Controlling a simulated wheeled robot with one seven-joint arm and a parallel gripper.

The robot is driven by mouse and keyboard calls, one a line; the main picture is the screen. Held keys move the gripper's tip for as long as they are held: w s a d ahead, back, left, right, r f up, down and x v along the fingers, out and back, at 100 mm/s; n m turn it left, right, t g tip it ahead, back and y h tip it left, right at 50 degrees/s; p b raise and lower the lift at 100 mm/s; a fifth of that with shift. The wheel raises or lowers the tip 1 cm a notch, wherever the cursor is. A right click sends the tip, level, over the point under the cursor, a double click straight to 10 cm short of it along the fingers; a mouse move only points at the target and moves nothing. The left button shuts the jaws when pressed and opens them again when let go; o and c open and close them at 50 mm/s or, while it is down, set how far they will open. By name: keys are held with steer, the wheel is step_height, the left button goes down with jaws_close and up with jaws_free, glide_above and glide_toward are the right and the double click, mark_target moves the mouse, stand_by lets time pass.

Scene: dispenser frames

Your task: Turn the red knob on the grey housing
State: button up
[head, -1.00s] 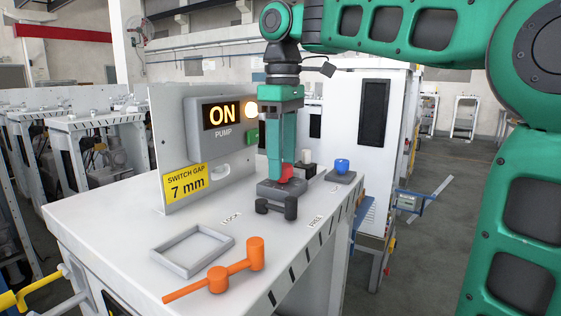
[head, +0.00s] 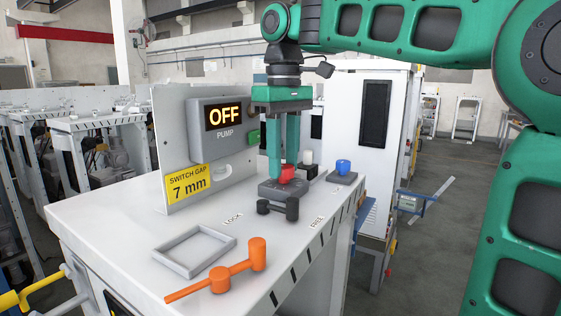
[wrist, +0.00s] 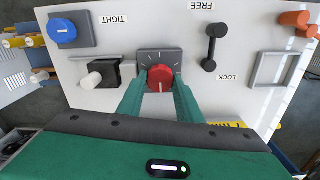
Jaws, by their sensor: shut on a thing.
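The red knob (wrist: 160,79) sits on the grey housing (wrist: 160,57), which has tick marks around the knob. In the head view the knob (head: 286,173) is partly hidden by a finger, on its dark grey housing (head: 283,190). My gripper (wrist: 160,84) is shut on the red knob, one finger on each side; it also shows upright above the housing in the head view (head: 284,172). The knob's white line points toward my wrist in the wrist view. The pump sign (head: 224,117) reads OFF in yellow.
A blue knob (head: 342,165) and a white knob (wrist: 92,80) are close by. An orange handle (head: 220,275) and a grey frame (head: 194,250) are on the white bench. A yellow label reads SWITCH GAP 7 mm (head: 188,184).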

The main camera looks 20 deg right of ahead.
mark_target(284, 165)
steer(key=shift+d+m, duration=0.1)
steer(key=shift+m, duration=0.7)
steer(key=o, duration=1)
steer(key=shift+f, duration=0.1)
steer(key=shift+o, duration=0.2)
steer(key=shift+w+r, duration=0.1)
steer(key=shift+r, duration=3.65)
